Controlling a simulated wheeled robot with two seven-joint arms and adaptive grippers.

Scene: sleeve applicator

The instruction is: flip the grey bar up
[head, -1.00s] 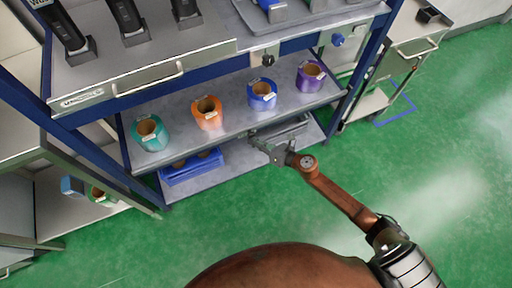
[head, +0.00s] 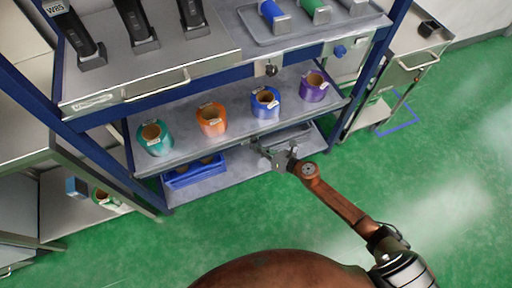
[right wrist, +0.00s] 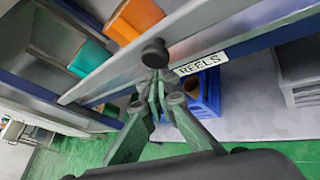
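A long grey bar (head: 205,152) runs along the front edge of the shelf with the reels. It crosses the right wrist view (right wrist: 105,82) diagonally. My right gripper (head: 262,146) is low in front of this edge, below the blue reel. In the right wrist view its fingertips (right wrist: 158,85) are close together, just below a dark round knob (right wrist: 155,53) that overlaps the bar. I cannot tell whether the tips touch the knob, and no gap shows between them. My left gripper is not in view.
Teal (head: 155,139), orange (head: 211,119), blue (head: 265,102) and purple (head: 313,86) reels stand on the shelf. A blue bin (head: 190,178) is on the shelf below, near a "REELS" label (right wrist: 198,64). Green floor (head: 250,225) is open in front.

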